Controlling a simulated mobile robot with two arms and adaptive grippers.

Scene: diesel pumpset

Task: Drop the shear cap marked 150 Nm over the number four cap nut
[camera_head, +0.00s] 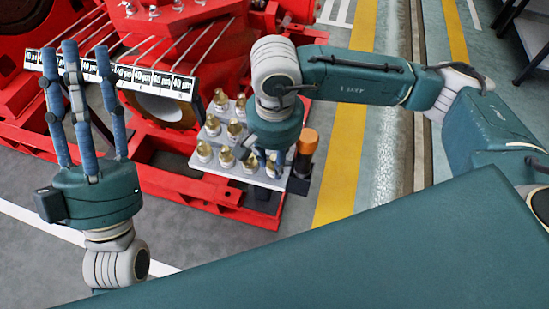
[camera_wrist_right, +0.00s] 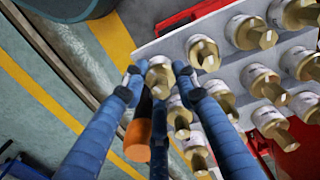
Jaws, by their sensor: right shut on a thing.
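My right gripper (camera_head: 268,158) points down over the right part of a grey plate (camera_head: 262,181). In the right wrist view its blue fingers (camera_wrist_right: 161,84) close around a brass-coloured piece with a pale collar (camera_wrist_right: 157,70), like the shear caps. I cannot read its marking or tell whether it is clear of the plate. Several other shear caps (camera_head: 204,151) with brass tops and white collars stand on the plate; they also show in the right wrist view (camera_wrist_right: 203,52). My left gripper (camera_head: 80,52) is open and empty, fingers up. I cannot identify the number four cap nut.
A red pumpset (camera_head: 60,120) fills the back left. Thin rods and a strip of 40 µm labels (camera_head: 105,72) stand beside my left gripper. An orange-topped cylinder (camera_head: 308,141) stands at the plate's right edge. The floor to the right has a yellow stripe (camera_head: 345,160).

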